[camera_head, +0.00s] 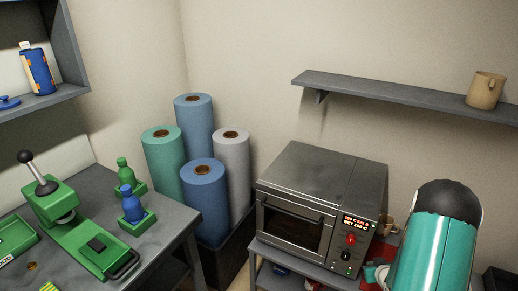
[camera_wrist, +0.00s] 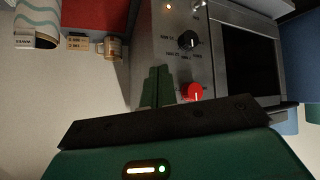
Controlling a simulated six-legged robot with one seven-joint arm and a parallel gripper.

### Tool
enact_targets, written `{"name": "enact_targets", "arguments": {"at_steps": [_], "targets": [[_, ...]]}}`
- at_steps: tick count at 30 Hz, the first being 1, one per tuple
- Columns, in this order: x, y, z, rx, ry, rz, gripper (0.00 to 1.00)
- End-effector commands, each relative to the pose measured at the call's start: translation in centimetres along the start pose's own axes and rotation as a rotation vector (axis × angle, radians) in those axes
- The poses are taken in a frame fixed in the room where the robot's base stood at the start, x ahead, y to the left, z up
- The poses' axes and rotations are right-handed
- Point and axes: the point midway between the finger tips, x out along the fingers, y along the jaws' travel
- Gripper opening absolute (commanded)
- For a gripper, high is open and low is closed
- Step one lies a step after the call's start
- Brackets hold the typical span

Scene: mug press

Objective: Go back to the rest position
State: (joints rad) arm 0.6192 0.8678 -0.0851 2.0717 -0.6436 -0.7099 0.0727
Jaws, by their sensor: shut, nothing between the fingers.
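My gripper (camera_wrist: 157,72) shows in the wrist view as two dark green fingers close together, with nothing held, in front of the side edge of the oven (camera_wrist: 185,15). My teal arm link with a black cap fills the lower right of the head view and hides what lies behind it; the fingers are not visible there. The grey oven (camera_head: 322,168) stands on a low table with its door closed. Its red knob (camera_head: 350,239) also shows in the wrist view (camera_wrist: 195,92), just right of the fingers. I cannot tell if the fingers touch the oven.
A wall shelf (camera_head: 400,96) holds another mug (camera_head: 486,90). The left workbench (camera_head: 170,229) holds a green press (camera_head: 62,205). Fabric-like rolls (camera_head: 205,190) stand behind.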

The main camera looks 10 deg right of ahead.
Motion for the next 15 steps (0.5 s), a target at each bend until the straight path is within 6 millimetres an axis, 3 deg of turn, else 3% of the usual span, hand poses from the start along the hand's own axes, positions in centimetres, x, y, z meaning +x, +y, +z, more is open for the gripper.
{"name": "enact_targets", "arguments": {"at_steps": [1,6,15], "targets": [[-1.0,-0.2,-2.5,-0.015,-0.005,0.016,0.00],[-4.7,-1.2,-8.5,-0.036,-0.049,0.064,0.00],[-13.1,-5.2,-16.7,-0.035,-0.115,0.113,0.00]]}}
